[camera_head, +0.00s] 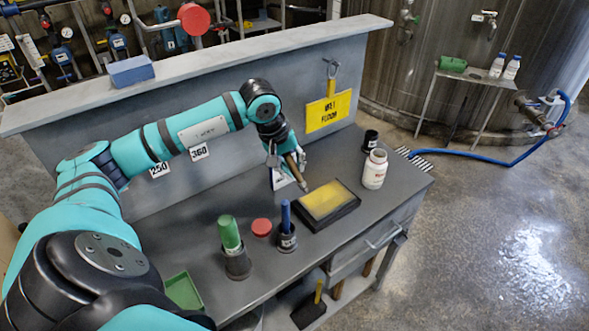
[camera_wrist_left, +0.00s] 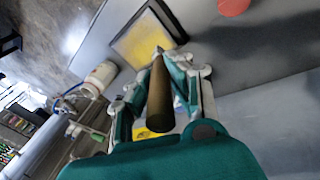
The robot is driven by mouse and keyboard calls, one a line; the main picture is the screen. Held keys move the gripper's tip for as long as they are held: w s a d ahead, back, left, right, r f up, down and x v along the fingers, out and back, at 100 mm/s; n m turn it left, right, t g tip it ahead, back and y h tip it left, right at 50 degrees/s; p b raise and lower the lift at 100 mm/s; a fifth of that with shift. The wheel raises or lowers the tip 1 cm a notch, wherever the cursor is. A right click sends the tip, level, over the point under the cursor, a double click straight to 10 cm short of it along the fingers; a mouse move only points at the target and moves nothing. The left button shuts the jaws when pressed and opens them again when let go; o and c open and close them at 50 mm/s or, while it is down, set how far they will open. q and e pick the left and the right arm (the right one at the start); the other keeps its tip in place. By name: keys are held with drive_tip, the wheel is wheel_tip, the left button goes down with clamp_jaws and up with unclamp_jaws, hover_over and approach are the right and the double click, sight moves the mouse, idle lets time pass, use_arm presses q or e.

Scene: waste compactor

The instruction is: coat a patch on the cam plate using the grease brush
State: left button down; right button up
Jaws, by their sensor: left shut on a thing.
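My left gripper (camera_head: 285,157) is shut on a brown stick-shaped tool (camera_head: 295,171), which I take to be the grease brush. The tool slants down, its lower end near the left edge of a dark-framed block with a yellow top (camera_head: 325,199) on the bench. This block may be the cam plate; I cannot tell for sure. In the left wrist view the brush (camera_wrist_left: 160,95) lies between the gripper's fingers (camera_wrist_left: 160,80) and points toward the yellow-topped block (camera_wrist_left: 143,40). Whether the tip touches is not clear. My right gripper is not in view.
On the grey bench (camera_head: 205,225) stand a white bottle (camera_head: 375,170), a black cup (camera_head: 370,140), a green-topped holder (camera_head: 232,243), a blue-handled holder (camera_head: 286,228) and a red disc (camera_head: 262,227). A green tray (camera_head: 184,290) lies front left. A back panel carries a yellow sign (camera_head: 328,111).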

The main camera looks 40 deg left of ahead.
use_arm(q)
drive_tip(key=shift+v, duration=0.9)
drive_tip(key=shift+w+d+r+p, duration=0.1)
drive_tip(key=shift+w+r+p, duration=0.15)
drive_tip(key=shift+w+p, duration=0.05)
